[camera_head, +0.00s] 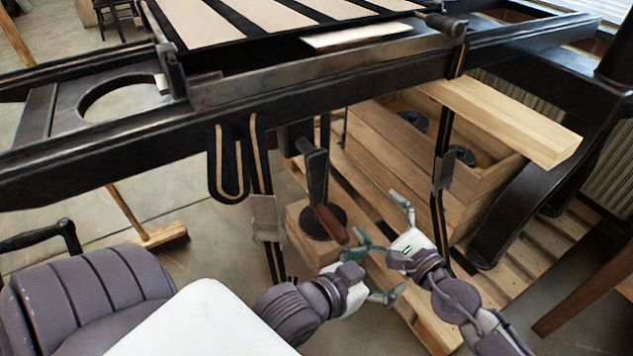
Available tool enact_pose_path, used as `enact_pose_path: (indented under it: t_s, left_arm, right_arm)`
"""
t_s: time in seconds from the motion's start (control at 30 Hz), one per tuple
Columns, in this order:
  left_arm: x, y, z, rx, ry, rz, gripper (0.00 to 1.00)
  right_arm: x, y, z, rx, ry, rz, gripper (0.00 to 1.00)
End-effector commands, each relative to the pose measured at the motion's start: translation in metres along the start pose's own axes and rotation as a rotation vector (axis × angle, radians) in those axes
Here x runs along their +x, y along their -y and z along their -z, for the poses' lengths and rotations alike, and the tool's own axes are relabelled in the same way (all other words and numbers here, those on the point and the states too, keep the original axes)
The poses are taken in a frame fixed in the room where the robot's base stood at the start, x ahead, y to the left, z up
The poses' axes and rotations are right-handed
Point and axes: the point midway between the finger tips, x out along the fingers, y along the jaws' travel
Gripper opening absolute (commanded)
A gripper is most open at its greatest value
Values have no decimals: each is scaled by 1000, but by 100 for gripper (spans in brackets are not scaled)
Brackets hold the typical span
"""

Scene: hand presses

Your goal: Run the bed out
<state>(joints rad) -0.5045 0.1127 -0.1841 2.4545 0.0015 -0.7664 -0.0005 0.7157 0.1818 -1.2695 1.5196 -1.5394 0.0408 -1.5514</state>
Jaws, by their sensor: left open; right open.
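The press bed (285,77) lies across dark rails (330,107) at the top of the view, with a black frame holding pale strips (270,15) on it. A dark crank arm (317,178) hangs below the rails and ends in a reddish-brown grip (331,224). My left gripper (388,267) is open and empty, below and to the right of the grip. My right gripper (375,212) is open and empty, to the right of the grip. The two grippers are close together in the picture, and one finger of each nearly overlaps the other there.
A wooden box (405,165) and a light plank (510,120) are under and beside the rails at the right. Dark legs and a curved support (540,170) stand there. A broom (160,236) lies on the floor at the left. Open floor (90,210) shows at the left.

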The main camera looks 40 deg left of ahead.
Motion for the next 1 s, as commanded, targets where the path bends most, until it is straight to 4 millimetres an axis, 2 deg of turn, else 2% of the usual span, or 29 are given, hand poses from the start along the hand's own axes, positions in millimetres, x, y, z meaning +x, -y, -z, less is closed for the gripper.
enact_pose_path:
  t_s: [0.37, 0.57, 0.8, 1.0]
  left_arm:
    - [-3, 6, -18, -1, 90, 17, 94]
    - [-3, 6, -18, -1, 81, 15, 94]
    - [0, 0, -6, 0, 12, 1, 94]
    - [0, -1, -4, 1, 3, -2, 94]
  right_arm:
    - [-40, 0, 1, 0, -2, 1, 94]
    - [-60, 0, 1, 0, -2, 1, 94]
    - [-80, 0, 1, -1, -1, 1, 94]
    - [-83, 0, 0, 0, -1, -1, 94]
